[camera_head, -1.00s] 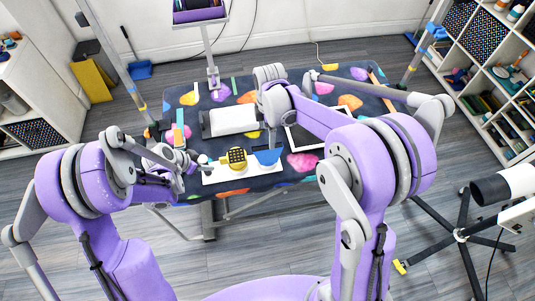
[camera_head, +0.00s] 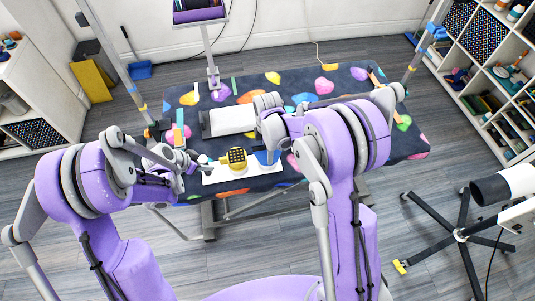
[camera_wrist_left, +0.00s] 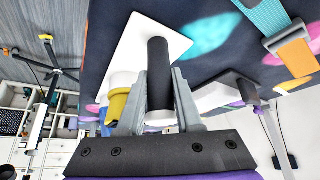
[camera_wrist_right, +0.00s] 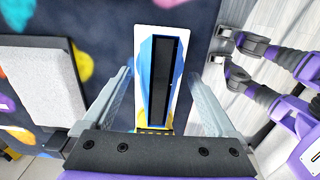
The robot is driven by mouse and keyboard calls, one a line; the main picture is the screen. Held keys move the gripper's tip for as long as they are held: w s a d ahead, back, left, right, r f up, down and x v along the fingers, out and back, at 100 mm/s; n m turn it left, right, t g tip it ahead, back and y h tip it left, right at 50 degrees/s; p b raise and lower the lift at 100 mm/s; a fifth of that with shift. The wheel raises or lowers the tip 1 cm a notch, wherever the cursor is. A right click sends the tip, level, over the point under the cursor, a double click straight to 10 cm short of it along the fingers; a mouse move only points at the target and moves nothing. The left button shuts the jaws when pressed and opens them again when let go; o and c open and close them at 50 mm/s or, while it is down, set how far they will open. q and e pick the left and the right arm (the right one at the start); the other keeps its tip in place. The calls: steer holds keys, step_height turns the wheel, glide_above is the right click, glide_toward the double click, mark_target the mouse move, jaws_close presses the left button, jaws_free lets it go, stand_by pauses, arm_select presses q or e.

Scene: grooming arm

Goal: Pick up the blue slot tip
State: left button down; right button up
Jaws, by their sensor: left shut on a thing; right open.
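The blue slot tip (camera_wrist_right: 148,72), a blue piece with a long dark slot, stands on a white board (camera_wrist_right: 144,33) in the right wrist view. My left gripper (camera_wrist_left: 156,90) is shut on a black cylindrical handle (camera_wrist_left: 159,68) with a white end, over the white board. The left gripper (camera_head: 201,161) also shows left of the yellow tip in the head view.
A yellow tip with a dark grid top (camera_head: 237,158) stands beside the blue one. A white padded block (camera_head: 229,121) lies behind them on the dark, colour-spotted table (camera_head: 405,145). Shelves (camera_head: 505,90) and a wheeled stand (camera_head: 460,235) are at the right.

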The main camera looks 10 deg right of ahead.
steer(key=shift+f, duration=0.25)
stand_by(0.4)
steer(key=c, duration=1.4)
step_height(320, 180, up, 19)
steer(key=shift+f, duration=0.2)
stand_by(0.4)
arm_select(q)
steer(key=c, duration=0.5)
jaws_free()
